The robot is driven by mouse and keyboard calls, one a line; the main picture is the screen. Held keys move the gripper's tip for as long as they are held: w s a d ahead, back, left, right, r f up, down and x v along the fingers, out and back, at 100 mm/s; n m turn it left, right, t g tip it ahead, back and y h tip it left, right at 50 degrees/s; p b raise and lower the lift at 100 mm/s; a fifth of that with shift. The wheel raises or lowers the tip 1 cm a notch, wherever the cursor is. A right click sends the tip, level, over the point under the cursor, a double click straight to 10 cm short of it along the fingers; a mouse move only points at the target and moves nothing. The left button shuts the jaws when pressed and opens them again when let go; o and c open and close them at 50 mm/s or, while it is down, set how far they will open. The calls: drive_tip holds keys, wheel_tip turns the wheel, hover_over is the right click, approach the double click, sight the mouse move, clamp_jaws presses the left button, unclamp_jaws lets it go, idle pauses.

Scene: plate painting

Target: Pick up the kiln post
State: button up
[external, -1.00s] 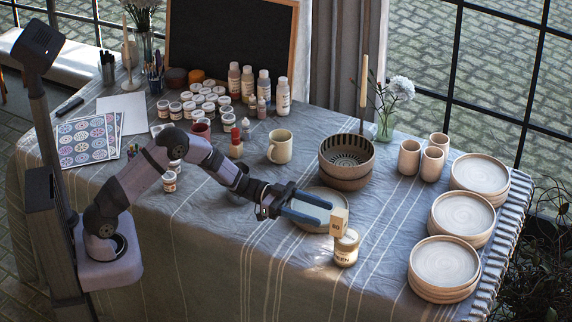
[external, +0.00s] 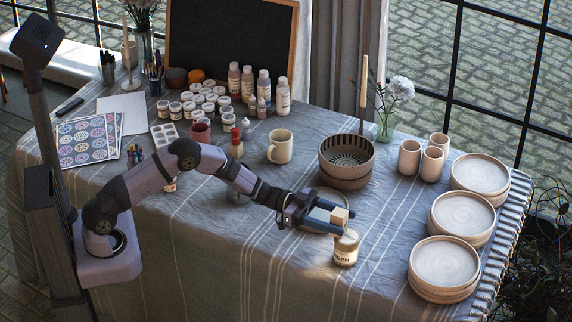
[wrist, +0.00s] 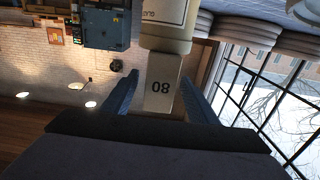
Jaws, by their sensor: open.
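The kiln post (external: 340,214), a small beige block, stands on top of a labelled jar (external: 346,252) near the table's front edge. In the wrist view the post (wrist: 160,88) appears upside down with the number 80 on its face, and the jar (wrist: 168,22) appears above it. My gripper (external: 347,221) is open at the post's height, its two blue fingers passing on either side of it. The wrist view shows a finger at each side of the post. Whether either finger touches it is hard to tell.
A slotted bowl (external: 346,172) and a mug (external: 280,148) stand further back. Plate stacks (external: 444,263) and several cups (external: 431,165) stand to the right. The cloth left of the jar is clear.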

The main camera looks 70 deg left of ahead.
drive_tip(key=shift+c, duration=0.3)
clamp_jaws()
drive_tip(key=shift+r, duration=0.15)
wheel_tip(320, 180, up, 10)
drive_tip(key=shift+f+b, duration=0.1)
drive_tip(key=shift+b, duration=0.35)
drive_tip(key=b, duration=0.2)
drive_tip(key=w+d+b, duration=0.1)
drive_tip(key=shift+w+d+f+b, duration=0.2)
drive_tip(key=shift+f+b, duration=0.05)
drive_tip(key=shift+b, duration=0.1)
drive_tip(key=shift+w+d+f+b, duration=0.15)
drive_tip(key=shift+f+b, duration=0.1)
drive_tip(key=shift+f, duration=0.7)
drive_tip(key=shift+w+d+f+b, duration=0.1)
drive_tip(key=shift+f+b, duration=0.2)
drive_tip(key=shift+f, duration=0.6)
drive_tip(key=shift+w+d+f+b, duration=0.15)
drive_tip(key=shift+f+b, duration=0.1)
drive_tip(key=shift+f, duration=0.7)
